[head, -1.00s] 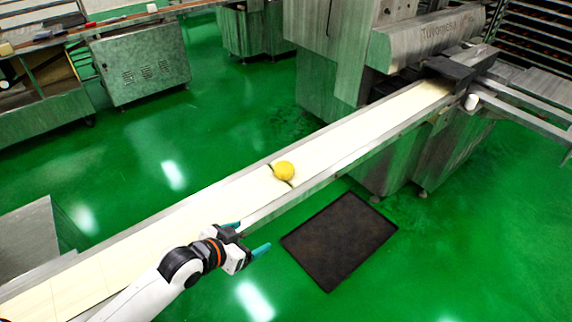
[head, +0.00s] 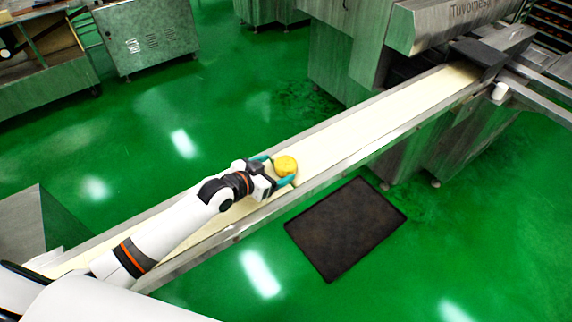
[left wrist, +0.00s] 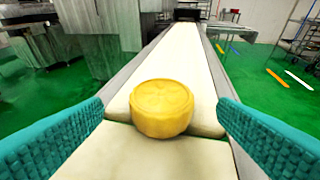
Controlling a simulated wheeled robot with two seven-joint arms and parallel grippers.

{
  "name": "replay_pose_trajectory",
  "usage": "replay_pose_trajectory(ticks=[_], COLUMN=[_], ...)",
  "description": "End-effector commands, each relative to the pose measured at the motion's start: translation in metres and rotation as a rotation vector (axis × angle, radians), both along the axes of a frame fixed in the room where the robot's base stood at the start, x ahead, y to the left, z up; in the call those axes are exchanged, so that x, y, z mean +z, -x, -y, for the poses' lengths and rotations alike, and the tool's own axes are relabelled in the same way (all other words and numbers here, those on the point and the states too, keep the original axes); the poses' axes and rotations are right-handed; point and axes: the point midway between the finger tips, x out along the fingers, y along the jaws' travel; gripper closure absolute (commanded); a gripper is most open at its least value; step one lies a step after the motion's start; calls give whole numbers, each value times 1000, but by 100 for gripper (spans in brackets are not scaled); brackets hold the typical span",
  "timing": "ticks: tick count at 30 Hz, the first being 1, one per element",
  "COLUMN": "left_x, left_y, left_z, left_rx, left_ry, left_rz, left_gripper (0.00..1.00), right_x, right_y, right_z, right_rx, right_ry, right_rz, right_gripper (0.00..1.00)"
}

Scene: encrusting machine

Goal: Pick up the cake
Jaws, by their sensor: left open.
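The cake (head: 286,166) is a round yellow piece resting on the pale conveyor belt (head: 360,118). My left gripper (head: 280,170) is open, with its teal fingers on either side of the cake in the head view. In the left wrist view the cake (left wrist: 161,108) sits in the middle, between the two spread teal fingers (left wrist: 160,135). Gaps show between the cake and both fingers there. My right gripper is not in view.
The belt runs to a metal machine (head: 440,30) at the back right. A dark mat or tray (head: 345,228) lies on the green floor right of the belt. A metal cabinet (head: 148,38) stands at the back left. The belt beyond the cake is clear.

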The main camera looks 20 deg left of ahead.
Motion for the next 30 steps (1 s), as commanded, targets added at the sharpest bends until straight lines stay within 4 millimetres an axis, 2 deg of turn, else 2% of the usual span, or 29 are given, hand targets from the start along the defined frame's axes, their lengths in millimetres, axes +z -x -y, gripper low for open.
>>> replay_pose_trajectory(ticks=[1,3,5,10,18,20,27,30], left_x=[-1,-5,-8,-17,-18,-18,-18,-18], left_y=[-6,-14,-22,-37,-39,-39,-39,-39], left_z=[3,8,12,19,20,20,20,20], left_rx=[1,0,1,0,-1,-1,0,0], left_ry=[3,3,3,1,1,1,0,0], left_rz=[1,0,1,0,1,1,0,1], left_gripper=[18,18,18,18,18,27,66,68], right_x=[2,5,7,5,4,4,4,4], right_y=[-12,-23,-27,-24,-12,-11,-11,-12], right_z=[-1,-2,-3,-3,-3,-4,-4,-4], right_rx=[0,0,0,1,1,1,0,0], right_ry=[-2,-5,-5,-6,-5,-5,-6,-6], right_rz=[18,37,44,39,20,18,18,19], right_gripper=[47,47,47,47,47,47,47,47])
